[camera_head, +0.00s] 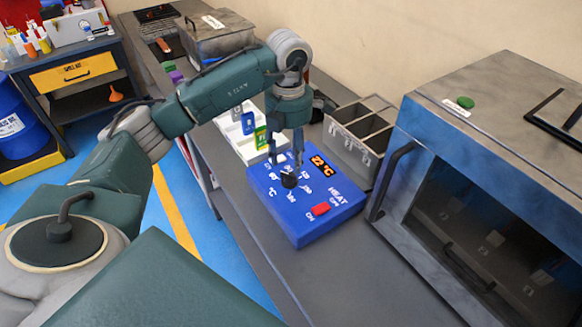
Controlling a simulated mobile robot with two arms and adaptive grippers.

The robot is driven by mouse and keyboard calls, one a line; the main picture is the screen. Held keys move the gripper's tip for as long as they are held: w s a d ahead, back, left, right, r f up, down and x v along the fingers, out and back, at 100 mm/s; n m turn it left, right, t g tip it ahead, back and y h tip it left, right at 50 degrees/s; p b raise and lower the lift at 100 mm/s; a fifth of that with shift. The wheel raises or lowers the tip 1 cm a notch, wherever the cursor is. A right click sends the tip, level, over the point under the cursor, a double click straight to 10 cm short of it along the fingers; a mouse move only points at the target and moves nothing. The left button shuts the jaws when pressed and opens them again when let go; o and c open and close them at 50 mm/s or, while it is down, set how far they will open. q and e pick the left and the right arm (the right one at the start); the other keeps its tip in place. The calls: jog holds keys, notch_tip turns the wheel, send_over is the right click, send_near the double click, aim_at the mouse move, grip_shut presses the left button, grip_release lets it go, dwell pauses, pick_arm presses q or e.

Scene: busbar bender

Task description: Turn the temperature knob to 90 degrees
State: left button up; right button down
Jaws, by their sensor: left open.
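The blue heater control box (327,211) sits on the grey bench in the middle of the camera_head view. Its black temperature knob (289,180) stands on the top face among white markings. The orange display (322,166) reads 22 °C, and a red switch (320,209) is near the front edge. My left gripper (287,160) points down, open, with its fingertips just above or beside the knob. I cannot tell whether they touch it. The gripper partly hides the back of the box. My right gripper is not in view.
A metal oven-like cabinet (455,112) with a dark window stands close on the right. A grey divided bin (350,137) is behind the box, and a white holder with coloured tags (246,147) is behind left. Bare bench (340,285) lies in front.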

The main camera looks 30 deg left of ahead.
aim_at(290, 175)
pick_arm(q)
notch_tip(290, 175, down, 3)
jog(key=shift+f+p, duration=0.15)
jog(key=shift+p, duration=0.25)
jog(key=f, duration=0.3)
jog(key=shift+w+p, duration=0.2)
jog(key=shift+p, duration=0.1)
jog(key=shift+s+f, duration=0.1)
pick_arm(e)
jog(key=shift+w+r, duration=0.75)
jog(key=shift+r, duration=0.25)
pick_arm(q)
jog(key=shift+c, duration=0.2)
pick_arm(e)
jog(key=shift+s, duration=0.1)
pick_arm(q)
grip_shut()
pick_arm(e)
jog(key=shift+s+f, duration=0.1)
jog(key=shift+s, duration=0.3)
